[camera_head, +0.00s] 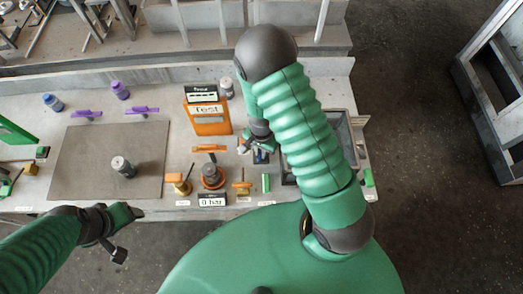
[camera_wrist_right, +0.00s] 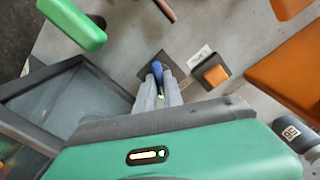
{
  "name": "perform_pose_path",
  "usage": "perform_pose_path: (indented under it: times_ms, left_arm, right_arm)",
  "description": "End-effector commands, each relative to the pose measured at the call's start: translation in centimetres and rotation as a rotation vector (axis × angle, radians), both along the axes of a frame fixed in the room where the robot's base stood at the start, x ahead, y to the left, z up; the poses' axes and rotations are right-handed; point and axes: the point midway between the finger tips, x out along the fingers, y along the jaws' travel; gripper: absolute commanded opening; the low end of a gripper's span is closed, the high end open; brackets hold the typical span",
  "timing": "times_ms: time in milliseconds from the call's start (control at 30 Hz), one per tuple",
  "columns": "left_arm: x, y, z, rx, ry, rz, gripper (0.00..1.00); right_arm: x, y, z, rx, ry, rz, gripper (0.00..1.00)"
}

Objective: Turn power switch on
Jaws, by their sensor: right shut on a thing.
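In the right wrist view, a small blue-topped part (camera_wrist_right: 157,69) stands on a dark square plate between the fingers of my right gripper (camera_wrist_right: 158,88). The fingers are shut on this part. No readable label shows whether it is the power switch or how it is set. Beside it, an orange square piece (camera_wrist_right: 213,74) sits on a dark base, apart from the fingers. In the head view my right gripper (camera_head: 256,146) is over the bench beside the orange "Test" panel; the arm partly hides this area. My left gripper (camera_head: 124,234) is open and empty at the bench's front edge.
The orange panel (camera_head: 208,123) stands close left of the right gripper. A grey bin (camera_wrist_right: 75,100) and a green handle (camera_wrist_right: 75,22) lie close by.

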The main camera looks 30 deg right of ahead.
Motion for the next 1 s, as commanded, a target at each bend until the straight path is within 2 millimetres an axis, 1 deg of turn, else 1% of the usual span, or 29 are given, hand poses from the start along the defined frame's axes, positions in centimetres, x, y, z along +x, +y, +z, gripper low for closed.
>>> perform_pose_path:
  times_ms: [33,200,233,367,400,767,867,967,1000]
  left_arm:
    - [0.0,0.0,-0.1,0.0,0.0,0.0,0.68]
    - [0.0,0.0,-0.1,0.0,0.0,0.0,0.68]
    - [0.0,0.0,-0.1,0.0,0.0,0.0,0.68]
    - [0.0,0.0,-0.1,0.0,0.0,0.0,0.68]
    - [0.0,0.0,-0.1,0.0,0.0,0.0,0.68]
    - [0.0,0.0,0.0,0.0,0.0,0.0,0.68]
    - [0.0,0.0,0.2,0.0,0.0,0.0,0.68]
    - [0.0,0.0,0.5,0.0,0.0,0.0,0.68]
    - [0.0,0.0,0.7,0.0,0.0,0.0,0.68]
  right_arm:
    - [-0.4,0.3,-0.2,0.006,0.01,-0.002,0.0]
    - [-0.4,0.3,-0.2,0.007,0.01,-0.002,0.0]
    - [-0.4,0.3,-0.2,0.007,0.01,-0.002,0.14]
    - [-0.4,0.3,-0.2,0.006,0.01,-0.001,0.31]
    - [-0.4,0.3,-0.2,0.005,0.009,-0.001,0.34]
    - [-0.1,0.1,0.0,0.002,0.002,-0.001,0.34]
    - [0.0,0.1,1.0,0.001,0.0,0.0,0.34]
    - [0.0,0.1,3.2,0.0,-0.002,0.002,0.34]
    - [0.1,0.2,4.3,0.001,-0.003,0.003,0.34]
